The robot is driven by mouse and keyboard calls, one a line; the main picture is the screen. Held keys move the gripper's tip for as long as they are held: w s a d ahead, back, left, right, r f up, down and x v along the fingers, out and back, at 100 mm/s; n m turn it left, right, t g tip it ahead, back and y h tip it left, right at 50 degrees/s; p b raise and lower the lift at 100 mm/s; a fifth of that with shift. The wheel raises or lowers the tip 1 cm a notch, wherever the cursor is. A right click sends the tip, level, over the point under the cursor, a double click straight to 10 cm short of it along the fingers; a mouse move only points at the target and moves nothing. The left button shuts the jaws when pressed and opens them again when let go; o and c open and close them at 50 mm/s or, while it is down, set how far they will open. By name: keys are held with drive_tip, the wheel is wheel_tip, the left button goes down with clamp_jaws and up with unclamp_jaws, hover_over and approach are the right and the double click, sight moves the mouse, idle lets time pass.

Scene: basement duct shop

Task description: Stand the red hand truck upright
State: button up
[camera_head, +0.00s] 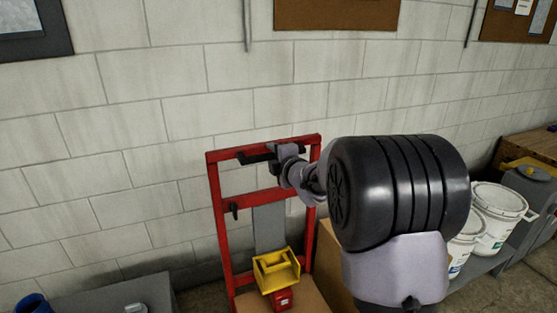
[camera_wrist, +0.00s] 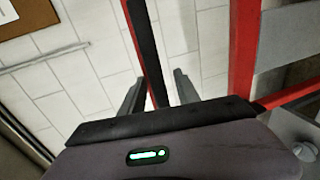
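The red hand truck (camera_head: 217,215) stands in front of the block wall, its frame looking tilted in the head view; its foot is out of view. A dark grip lies along its top crossbar (camera_head: 300,142). My gripper (camera_head: 257,155) is at that crossbar, and my arm hides part of the right side. In the wrist view, the fingers of my gripper (camera_wrist: 158,92) are apart, with a red-and-black bar of the hand truck (camera_wrist: 147,45) running between them. Gaps show on both sides of the bar. A red rail also shows at right.
A yellow holder (camera_head: 276,270) and a small red box (camera_head: 282,299) show low in front of the frame. White buckets (camera_head: 497,215) stand on a grey surface at right. A grey surface (camera_head: 105,298) is at lower left. The block wall (camera_head: 130,180) is close behind.

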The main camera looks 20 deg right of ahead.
drive_tip(key=p+v, duration=0.3)
drive_tip(key=v, duration=1.4)
drive_tip(key=shift+s+r, duration=0.1)
